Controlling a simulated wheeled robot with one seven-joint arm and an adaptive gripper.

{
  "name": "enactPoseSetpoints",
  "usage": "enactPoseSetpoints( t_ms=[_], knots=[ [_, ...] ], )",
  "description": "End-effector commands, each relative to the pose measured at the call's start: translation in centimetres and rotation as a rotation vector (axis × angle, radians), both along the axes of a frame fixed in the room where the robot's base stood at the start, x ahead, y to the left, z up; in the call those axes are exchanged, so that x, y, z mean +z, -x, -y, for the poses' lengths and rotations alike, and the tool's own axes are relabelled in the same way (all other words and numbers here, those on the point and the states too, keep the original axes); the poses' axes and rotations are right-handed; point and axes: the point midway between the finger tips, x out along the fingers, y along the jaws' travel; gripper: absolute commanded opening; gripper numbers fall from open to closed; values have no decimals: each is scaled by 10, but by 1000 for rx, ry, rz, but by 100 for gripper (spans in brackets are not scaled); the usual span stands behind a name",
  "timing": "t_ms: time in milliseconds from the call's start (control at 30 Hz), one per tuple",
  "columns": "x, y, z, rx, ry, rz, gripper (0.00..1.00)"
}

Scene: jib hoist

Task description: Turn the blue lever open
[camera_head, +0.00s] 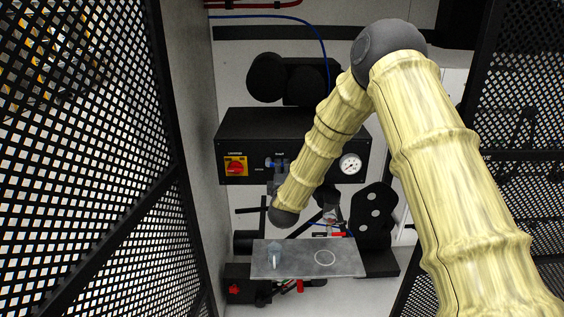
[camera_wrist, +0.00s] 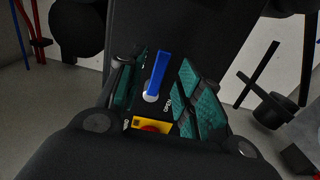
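The blue lever (camera_wrist: 158,72) stands out from the black panel on a pale round pivot, its long arm pointing up and slightly right in the wrist view. My gripper (camera_wrist: 163,86) is open, with one teal-padded finger on each side of the lever. A gap shows between the lever and each finger; I cannot tell how deep the lever sits between them. In the head view, a small bit of blue lever (camera_head: 269,162) shows at the panel, beside my gripper (camera_head: 280,169), which is largely hidden by my arm.
The black control box (camera_head: 315,133) carries a red knob on a yellow plate (camera_head: 236,167) left of the lever and a round gauge (camera_head: 350,163) to the right. A grey metal plate (camera_head: 345,262) lies below. Black mesh panels (camera_head: 80,130) flank the space.

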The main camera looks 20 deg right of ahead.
Motion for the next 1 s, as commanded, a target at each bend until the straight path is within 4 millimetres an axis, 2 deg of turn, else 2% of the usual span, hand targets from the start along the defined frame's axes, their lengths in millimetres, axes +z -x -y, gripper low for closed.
enactPoseSetpoints(
  t_ms=[100,300,700,767,900,1000],
  knots=[
    [2,-17,6,-1,-1,-1,36],
    [0,-34,10,0,-2,-2,36],
    [0,-40,11,1,0,-1,36],
    [0,-40,11,1,0,-1,27],
    [0,-40,11,1,0,-1,1],
    [0,-40,11,1,0,-1,0]
  ],
)
